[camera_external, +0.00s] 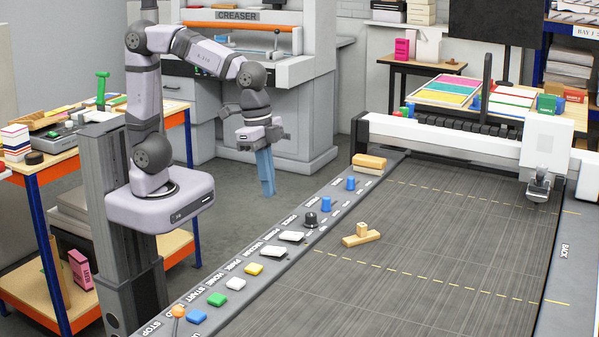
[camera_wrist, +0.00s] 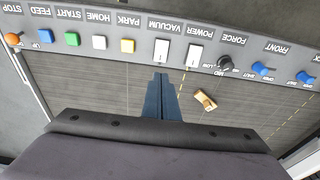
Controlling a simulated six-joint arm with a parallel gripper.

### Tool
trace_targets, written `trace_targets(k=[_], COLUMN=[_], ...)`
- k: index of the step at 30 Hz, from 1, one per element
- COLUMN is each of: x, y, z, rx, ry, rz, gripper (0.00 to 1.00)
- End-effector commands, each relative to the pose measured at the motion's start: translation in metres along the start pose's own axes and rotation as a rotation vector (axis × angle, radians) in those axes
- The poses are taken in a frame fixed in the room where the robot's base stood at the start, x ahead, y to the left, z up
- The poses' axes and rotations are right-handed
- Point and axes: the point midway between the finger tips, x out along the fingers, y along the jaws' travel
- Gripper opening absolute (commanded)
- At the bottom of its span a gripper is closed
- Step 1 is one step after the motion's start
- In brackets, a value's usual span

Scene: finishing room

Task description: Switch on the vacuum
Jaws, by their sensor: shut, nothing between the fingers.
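The vacuum switch (camera_external: 272,253) is a white rocker on the grey control strip, between the yellow PARK button and the white POWER rocker. It also shows in the wrist view (camera_wrist: 161,50) beside its VACUUM label, just beyond my fingertips. Whether the rocker is pressed on or off is too small to tell. My gripper (camera_external: 268,191) points down, its blue fingers shut and empty, in the air on the near-left side of the strip. In the wrist view my gripper (camera_wrist: 160,77) lines up with the switch in the picture, apart from it.
The POWER rocker (camera_external: 291,236) and yellow PARK button (camera_external: 254,269) flank the switch. A black FORCE knob (camera_external: 310,219) and blue knobs stand farther along. The cutting bed (camera_external: 420,270) holds small wooden blocks (camera_external: 360,238). A white gantry (camera_external: 440,133) spans its far end.

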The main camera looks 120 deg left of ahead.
Motion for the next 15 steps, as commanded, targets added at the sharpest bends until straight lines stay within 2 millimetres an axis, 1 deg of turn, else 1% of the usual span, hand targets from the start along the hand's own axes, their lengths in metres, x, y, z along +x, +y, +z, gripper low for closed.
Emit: trace_targets(k=[5, 8, 11, 15], x=[0.011, 0.024, 0.040, 0.067], y=[0.000, 0.000, 0.000, 0.000], z=[0.000, 0.001, 0.001, 0.002], rx=[0.000, 0.000, 0.000, -0.001], ry=[-0.004, -0.005, -0.006, -0.009], rz=[0.001, 0.001, 0.001, 0.001], gripper=[0.00, 0.00, 0.00, 0.00])
